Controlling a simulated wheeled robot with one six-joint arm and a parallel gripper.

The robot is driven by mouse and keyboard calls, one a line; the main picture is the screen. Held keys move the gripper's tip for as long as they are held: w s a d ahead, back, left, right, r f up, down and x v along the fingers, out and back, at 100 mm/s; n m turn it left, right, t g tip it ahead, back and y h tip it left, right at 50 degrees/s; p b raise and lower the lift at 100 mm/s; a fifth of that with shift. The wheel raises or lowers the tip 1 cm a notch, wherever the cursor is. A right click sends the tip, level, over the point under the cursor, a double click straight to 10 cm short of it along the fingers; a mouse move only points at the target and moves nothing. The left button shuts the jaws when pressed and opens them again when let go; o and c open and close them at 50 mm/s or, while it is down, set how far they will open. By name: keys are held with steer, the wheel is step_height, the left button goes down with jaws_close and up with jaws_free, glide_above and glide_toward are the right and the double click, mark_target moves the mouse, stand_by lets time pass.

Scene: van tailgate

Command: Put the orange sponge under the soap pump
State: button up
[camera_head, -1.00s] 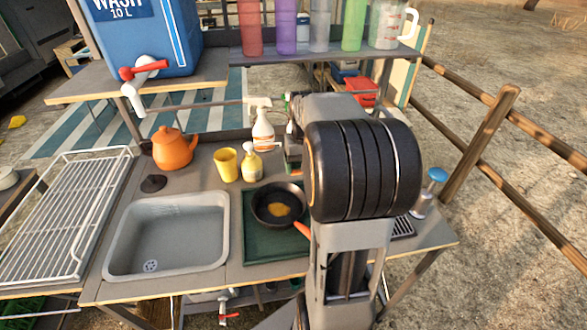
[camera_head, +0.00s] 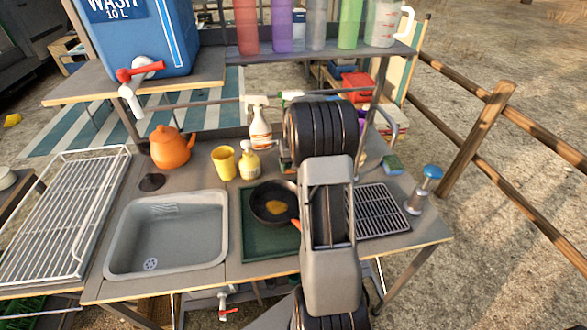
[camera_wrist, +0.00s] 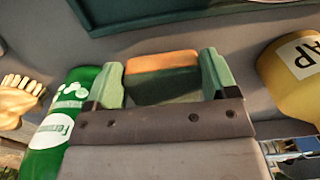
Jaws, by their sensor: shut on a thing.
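The orange sponge (camera_wrist: 162,62), orange on top and dark green below, is between the two green fingers of my gripper (camera_wrist: 162,82) in the wrist view. My gripper is shut on it. The soap pump (camera_head: 249,163) is a yellow bottle with a pale pump head, upright on the counter right of a yellow cup. In the wrist view the soap bottle (camera_wrist: 292,75) is at the right edge, apart from the sponge; its base is not clearly seen. In the head view my own arm hides the gripper and the sponge.
A green bottle (camera_wrist: 68,115) stands close to my gripper's left in the wrist view. A dark green mat (camera_head: 262,243) bears a pan (camera_head: 272,203). A spray bottle (camera_head: 260,128), yellow cup (camera_head: 224,163) and orange kettle (camera_head: 171,148) stand nearby. Another sponge (camera_head: 392,165), blue and green, lies right.

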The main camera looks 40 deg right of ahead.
steer(key=shift+f, duration=0.6)
steer(key=shift+f, duration=0.1)
steer(key=shift+f, duration=0.15)
steer(key=o, duration=0.9)
steer(key=shift+c, duration=0.2)
step_height(320, 180, up, 12)
steer(key=s+a+r+n+t, duration=0.1)
steer(key=s+a+r, duration=0.2)
steer(key=a, duration=0.5)
steer(key=s+a+f+n+t, duration=0.1)
steer(key=s+a+n, duration=0.3)
steer(key=s+a, duration=1)
steer(key=shift+s+a+f+t, duration=0.35)
steer(key=shift+a+t, duration=0.45)
steer(key=shift+a, duration=0.35)
